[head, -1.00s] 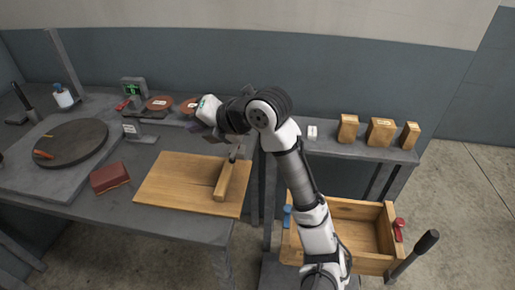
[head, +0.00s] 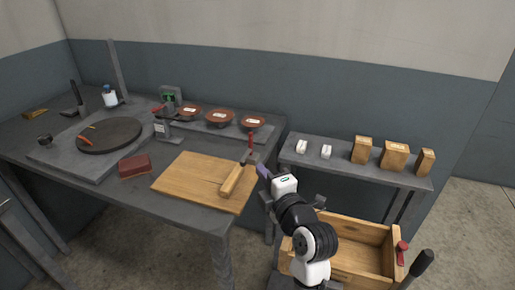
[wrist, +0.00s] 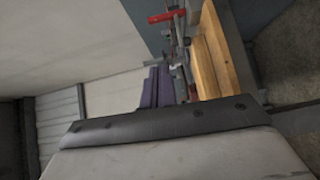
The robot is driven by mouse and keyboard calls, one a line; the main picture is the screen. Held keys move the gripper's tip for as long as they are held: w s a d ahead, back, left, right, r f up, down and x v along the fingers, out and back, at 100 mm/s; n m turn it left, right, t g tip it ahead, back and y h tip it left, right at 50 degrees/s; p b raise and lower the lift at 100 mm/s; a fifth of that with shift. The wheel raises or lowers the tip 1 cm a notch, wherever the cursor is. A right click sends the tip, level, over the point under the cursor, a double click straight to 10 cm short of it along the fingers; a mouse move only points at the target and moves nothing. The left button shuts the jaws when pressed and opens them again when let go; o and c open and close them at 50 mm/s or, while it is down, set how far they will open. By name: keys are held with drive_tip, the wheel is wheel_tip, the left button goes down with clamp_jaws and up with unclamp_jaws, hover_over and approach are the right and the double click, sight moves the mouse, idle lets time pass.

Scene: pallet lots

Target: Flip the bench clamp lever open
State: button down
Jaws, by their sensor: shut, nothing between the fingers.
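The bench clamp (head: 250,158) is at the far right corner of the wooden board (head: 190,183), at the end of a wooden bar (head: 236,180). Its red-handled lever (head: 251,142) stands roughly upright. The wrist view shows the red handle (wrist: 163,17) and metal clamp parts (wrist: 180,57) beyond the fingers. My gripper (head: 262,170) is shut and empty, its purple fingers just right of the clamp and below the red handle. The purple fingers (wrist: 160,88) also show in the wrist view; whether they touch the clamp, I cannot tell.
A dark red block (head: 134,166) lies left of the board. Several brown bowls (head: 219,118) stand behind it. A side shelf (head: 345,166) holds wooden blocks (head: 395,155) and small white items. An open wooden crate (head: 355,233) stands below, right of my arm.

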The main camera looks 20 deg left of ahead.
drive_tip(key=shift+w+a, duration=0.15)
drive_tip(key=p+x, duration=0.4)
drive_tip(key=x, duration=0.4)
drive_tip(key=shift+w+a+r, duration=0.15)
drive_tip(key=shift+w+a, duration=0.15)
drive_tip(key=w, duration=0.1)
drive_tip(key=w+p, duration=0.1)
drive_tip(key=w, duration=0.1)
drive_tip(key=shift+w+a+p, duration=0.25)
drive_tip(key=shift+w+p, duration=0.05)
drive_tip(key=shift+w+f, duration=0.3)
drive_tip(key=shift+w, duration=0.25)
drive_tip(key=shift+w, duration=0.2)
